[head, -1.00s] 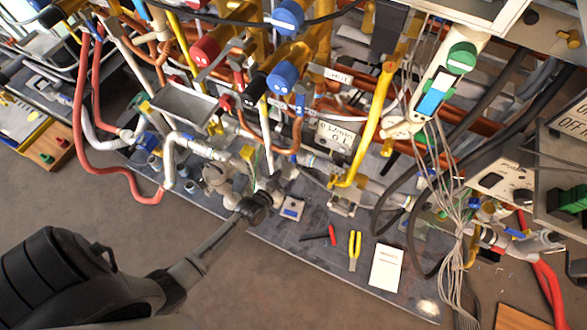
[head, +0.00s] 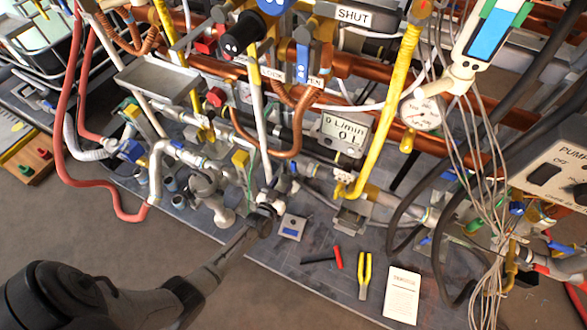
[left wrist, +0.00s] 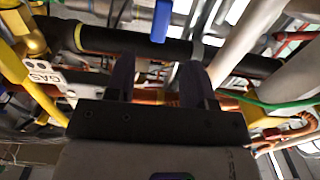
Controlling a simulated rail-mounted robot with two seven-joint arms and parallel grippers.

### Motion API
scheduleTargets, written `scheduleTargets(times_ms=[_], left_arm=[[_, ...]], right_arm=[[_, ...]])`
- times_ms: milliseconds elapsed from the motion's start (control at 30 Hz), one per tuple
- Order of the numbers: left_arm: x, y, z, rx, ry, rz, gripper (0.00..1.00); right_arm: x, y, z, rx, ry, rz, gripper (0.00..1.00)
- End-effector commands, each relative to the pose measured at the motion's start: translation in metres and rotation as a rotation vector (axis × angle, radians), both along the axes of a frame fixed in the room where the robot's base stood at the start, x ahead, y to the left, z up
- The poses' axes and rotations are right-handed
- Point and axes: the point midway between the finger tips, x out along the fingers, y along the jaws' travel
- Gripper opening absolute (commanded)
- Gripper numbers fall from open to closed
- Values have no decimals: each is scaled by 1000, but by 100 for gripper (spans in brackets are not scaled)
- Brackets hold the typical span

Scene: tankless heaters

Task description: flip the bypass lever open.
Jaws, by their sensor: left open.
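A blue lever (head: 302,60) hangs down from a valve in the upper middle of the head view. A SHUT label (head: 353,17) is to its upper right, and a partly covered label ending in "EN" (head: 315,82) is by its lower end. I cannot tell for sure that this is the bypass lever. A blue lever-like piece (left wrist: 161,20) shows ahead of my left gripper (left wrist: 159,65), which is open and empty with its fingers apart. In the head view the left gripper (head: 268,210) is low among the pipes, below the blue lever, its fingers hard to make out.
Copper, yellow and white pipes crowd around. A flow meter (head: 342,134), a round gauge (head: 421,113) and a grey tray (head: 158,78) stand nearby. Yellow-handled pliers (head: 365,275) and a white card (head: 402,295) lie on the base plate. Loose grey cables (head: 482,190) hang right. Floor in front is clear.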

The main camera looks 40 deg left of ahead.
Motion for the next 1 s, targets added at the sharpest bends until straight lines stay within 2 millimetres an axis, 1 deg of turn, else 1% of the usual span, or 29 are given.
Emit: scheduleTargets(times_ms=[33,200,333,500,700,1000], left_arm=[[11,3,-4,0,-2,0,49],[41,10,-4,1,-1,0,49],[61,15,-4,0,-1,0,49],[79,19,-3,1,0,-1,49],[89,22,-2,1,2,-1,49],[91,22,0,1,2,-1,49]], right_arm=[[0,-1,-11,-2,0,2,43],[0,-1,-27,-2,0,1,43],[0,0,-37,-1,0,1,43],[0,0,-47,2,0,-2,43],[0,2,-52,7,0,-4,43],[0,2,-52,8,0,-6,43]])
